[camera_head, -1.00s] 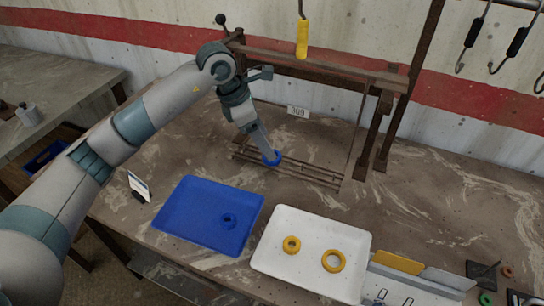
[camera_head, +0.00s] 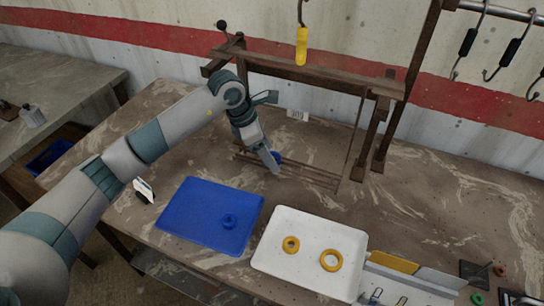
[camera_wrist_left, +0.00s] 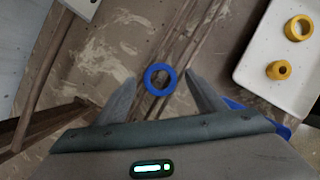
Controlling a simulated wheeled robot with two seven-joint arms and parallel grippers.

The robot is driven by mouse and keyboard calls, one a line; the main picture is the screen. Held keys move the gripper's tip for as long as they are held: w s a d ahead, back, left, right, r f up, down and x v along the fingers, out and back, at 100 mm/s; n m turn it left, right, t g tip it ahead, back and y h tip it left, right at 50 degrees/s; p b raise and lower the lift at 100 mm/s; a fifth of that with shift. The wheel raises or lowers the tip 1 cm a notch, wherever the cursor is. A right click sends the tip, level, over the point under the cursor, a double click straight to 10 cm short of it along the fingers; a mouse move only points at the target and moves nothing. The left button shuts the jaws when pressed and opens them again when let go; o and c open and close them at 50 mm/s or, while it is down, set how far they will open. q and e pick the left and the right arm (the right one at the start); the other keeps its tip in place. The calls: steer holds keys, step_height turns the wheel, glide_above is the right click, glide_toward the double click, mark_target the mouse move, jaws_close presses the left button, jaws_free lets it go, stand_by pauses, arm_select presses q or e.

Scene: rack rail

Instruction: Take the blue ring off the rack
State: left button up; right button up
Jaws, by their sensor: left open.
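A blue ring (camera_head: 277,157) is at the low brown rails of the rack (camera_head: 310,178); how it sits on them is unclear. My left gripper (camera_head: 272,166) reaches down to it, and a grey finger partly covers it in the head view. In the left wrist view the blue ring (camera_wrist_left: 147,80) lies between the two spread fingers of the left gripper (camera_wrist_left: 160,76), with a visible gap on each side. The left gripper is open. My right gripper is not in view.
A blue tray (camera_head: 185,210) holds another blue ring (camera_head: 229,221). A white tray (camera_head: 275,258) holds two yellow rings (camera_head: 330,250). A brown frame (camera_head: 310,72) stands behind the rails, with a yellow-handled hook (camera_head: 302,45) above.

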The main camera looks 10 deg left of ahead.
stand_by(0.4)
arm_select(q)
steer(key=c, duration=1.2)
steer(key=shift+o, duration=0.2)
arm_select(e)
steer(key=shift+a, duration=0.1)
arm_select(q)
steer(key=shift+r, duration=0.1)
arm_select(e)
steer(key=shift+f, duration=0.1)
arm_select(q)
steer(key=r+b, duration=0.1)
steer(key=r, duration=0.2)
steer(key=s+d+r+b, duration=0.1)
steer(key=shift+r+b, duration=0.15)
steer(key=shift+b, duration=0.2)
steer(key=s+d+r+b, duration=0.3)
steer(key=s+d+r, duration=0.3)
steer(key=s+d, duration=0.1)
steer(key=shift+d+r, duration=0.25)
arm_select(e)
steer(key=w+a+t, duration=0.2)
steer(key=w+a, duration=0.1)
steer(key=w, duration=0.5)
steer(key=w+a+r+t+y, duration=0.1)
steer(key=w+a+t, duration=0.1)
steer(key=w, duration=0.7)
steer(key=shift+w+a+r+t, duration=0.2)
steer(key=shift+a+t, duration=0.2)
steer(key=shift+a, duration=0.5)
